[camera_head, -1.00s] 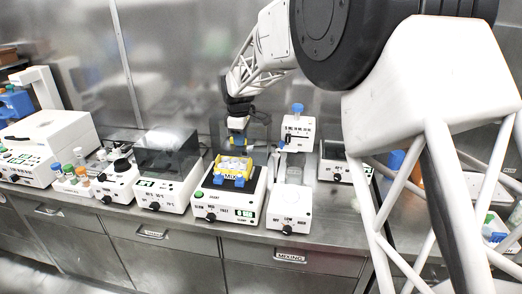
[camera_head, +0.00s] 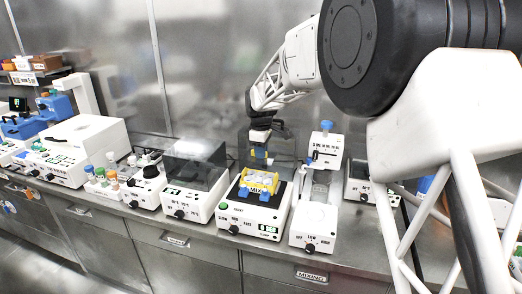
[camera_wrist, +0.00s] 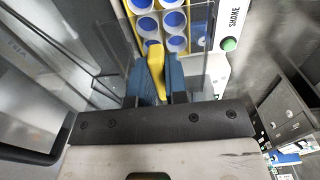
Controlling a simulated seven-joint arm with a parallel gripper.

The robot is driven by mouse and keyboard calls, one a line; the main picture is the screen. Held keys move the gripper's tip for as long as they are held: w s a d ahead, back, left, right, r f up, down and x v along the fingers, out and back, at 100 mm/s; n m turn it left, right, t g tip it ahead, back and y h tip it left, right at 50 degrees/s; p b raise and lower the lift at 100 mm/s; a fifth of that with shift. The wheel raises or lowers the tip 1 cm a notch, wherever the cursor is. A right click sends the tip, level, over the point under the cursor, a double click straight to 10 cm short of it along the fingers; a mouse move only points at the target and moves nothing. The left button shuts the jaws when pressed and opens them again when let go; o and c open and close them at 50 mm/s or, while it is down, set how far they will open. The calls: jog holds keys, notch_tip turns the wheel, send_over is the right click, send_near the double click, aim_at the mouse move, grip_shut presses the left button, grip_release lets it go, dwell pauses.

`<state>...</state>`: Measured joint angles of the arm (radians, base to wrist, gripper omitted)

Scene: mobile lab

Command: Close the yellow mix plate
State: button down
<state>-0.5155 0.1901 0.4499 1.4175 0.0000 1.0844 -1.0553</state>
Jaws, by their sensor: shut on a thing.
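The yellow mix plate (camera_head: 259,182) sits on top of the white mixing machine (camera_head: 250,213), with its wells facing up. The wrist view shows its yellow edge and several round blue-and-white wells (camera_wrist: 174,20). A clear panel (camera_wrist: 200,75) shows near the plate, and a yellow handle (camera_wrist: 156,67) lies between my fingers. My gripper (camera_head: 259,158) is above and behind the plate, pointing down. In the wrist view its blue fingers (camera_wrist: 159,80) are shut on the yellow handle. The handle's link to the clear panel is partly hidden.
A white machine with a clear dark cover (camera_head: 193,180) stands left of the mixer. A white stirrer with a blue-topped bottle (camera_head: 316,215) stands close on the right. Tube racks (camera_head: 103,185) are farther left. The steel wall is close behind.

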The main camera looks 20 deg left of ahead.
send_over(261, 177)
jog(key=shift+f, duration=2.45)
jog(key=shift+f, duration=1.7)
jog(key=c, duration=1.1)
grip_release()
jog(key=shift+o, duration=0.2)
jog(key=shift+r, duration=3.9)
